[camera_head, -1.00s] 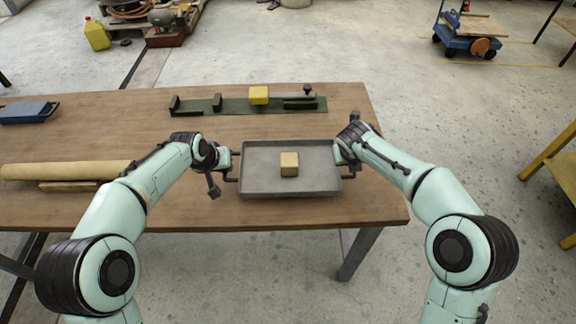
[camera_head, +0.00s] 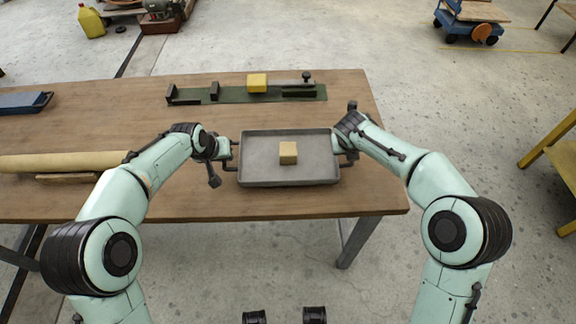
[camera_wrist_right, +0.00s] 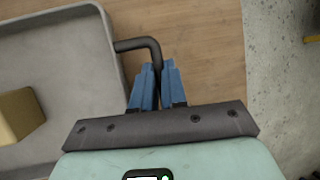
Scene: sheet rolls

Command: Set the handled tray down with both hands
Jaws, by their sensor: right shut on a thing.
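The grey handled tray (camera_head: 262,172) is level over the front right of the wooden table, with a tan block (camera_head: 288,153) standing on it. I cannot tell whether its underside touches the tabletop. In the right wrist view the tray (camera_wrist_right: 75,65) and the block (camera_wrist_right: 18,115) show at the left. My right gripper (camera_wrist_right: 158,80) is shut on the dark right handle (camera_wrist_right: 135,44), its blue fingers either side of the bar. My left gripper (camera_head: 229,150) is at the left handle (camera_head: 231,168); its fingers are too small to read.
The wooden table (camera_head: 130,115) has a green fixture (camera_head: 225,96) with a yellow block (camera_head: 257,83) behind the tray. A tan roll (camera_head: 60,162) lies at the left, and a blue tray (camera_head: 22,102) at the far left. Bare tabletop shows around the handled tray.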

